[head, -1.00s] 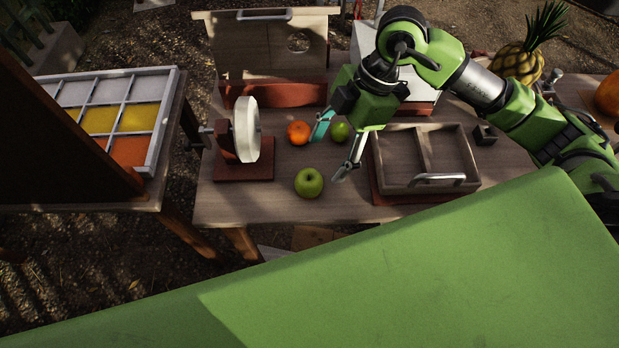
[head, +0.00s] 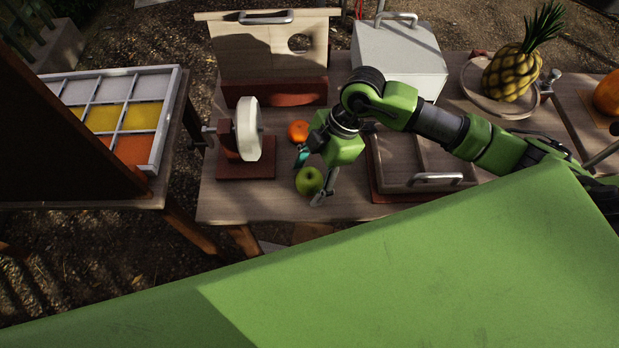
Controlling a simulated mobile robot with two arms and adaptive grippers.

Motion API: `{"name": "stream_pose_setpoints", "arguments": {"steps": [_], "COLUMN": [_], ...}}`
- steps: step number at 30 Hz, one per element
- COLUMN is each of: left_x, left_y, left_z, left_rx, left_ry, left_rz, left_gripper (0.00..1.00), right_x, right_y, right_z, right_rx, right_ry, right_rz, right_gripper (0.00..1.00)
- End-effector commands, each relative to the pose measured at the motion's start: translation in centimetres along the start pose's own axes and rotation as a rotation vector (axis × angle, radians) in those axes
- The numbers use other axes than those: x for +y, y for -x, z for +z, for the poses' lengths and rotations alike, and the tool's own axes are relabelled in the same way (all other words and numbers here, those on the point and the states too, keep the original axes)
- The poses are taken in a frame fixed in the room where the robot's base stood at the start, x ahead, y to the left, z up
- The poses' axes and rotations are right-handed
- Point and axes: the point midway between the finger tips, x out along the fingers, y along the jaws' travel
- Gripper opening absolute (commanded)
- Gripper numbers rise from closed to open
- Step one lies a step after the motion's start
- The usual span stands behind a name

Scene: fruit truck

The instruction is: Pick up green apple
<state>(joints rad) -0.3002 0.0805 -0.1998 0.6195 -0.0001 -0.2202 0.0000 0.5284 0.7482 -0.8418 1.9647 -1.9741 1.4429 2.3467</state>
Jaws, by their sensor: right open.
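A green apple (head: 307,181) sits on the wooden table (head: 240,205) near its front edge. My right gripper (head: 309,180) is open, with one teal-padded finger at the apple's upper left and the other at its lower right. The apple shows between the fingers; I cannot tell whether they touch it. The second green apple seen earlier is hidden behind my right arm. My left gripper is not in view.
An orange fruit (head: 298,131) lies just behind the gripper. A white wheel on a brown stand (head: 248,130) is to the left. A wooden tray with a handle (head: 390,178) is to the right. A pineapple (head: 510,75) stands at the back right.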

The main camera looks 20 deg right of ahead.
Motion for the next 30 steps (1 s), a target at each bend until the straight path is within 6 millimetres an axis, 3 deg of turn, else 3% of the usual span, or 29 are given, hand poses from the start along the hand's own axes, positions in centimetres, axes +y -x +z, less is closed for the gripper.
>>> {"name": "stream_pose_setpoints", "arguments": {"steps": [1,6,7,20,26,30], "left_x": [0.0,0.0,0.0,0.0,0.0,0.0], "left_y": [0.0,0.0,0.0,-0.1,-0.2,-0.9], "left_z": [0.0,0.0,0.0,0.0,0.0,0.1], "left_rx": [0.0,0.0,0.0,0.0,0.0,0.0], "left_ry": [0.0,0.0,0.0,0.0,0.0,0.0], "left_rz": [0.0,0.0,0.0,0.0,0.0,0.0], "left_gripper": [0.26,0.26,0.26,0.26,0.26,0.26], "right_x": [0.0,0.0,0.0,0.1,0.1,-1.5], "right_y": [0.0,0.0,0.1,0.7,3.1,6.5], "right_z": [0.0,0.0,0.0,-0.3,-1.3,-0.2], "right_rx": [0.0,0.0,0.0,0.001,0.001,-0.005], "right_ry": [0.0,0.0,0.0,0.0,0.003,0.0], "right_rz": [0.0,0.0,0.0,0.001,0.005,0.006], "right_gripper": [0.63,0.19,0.17,0.17,0.17,0.17]}}
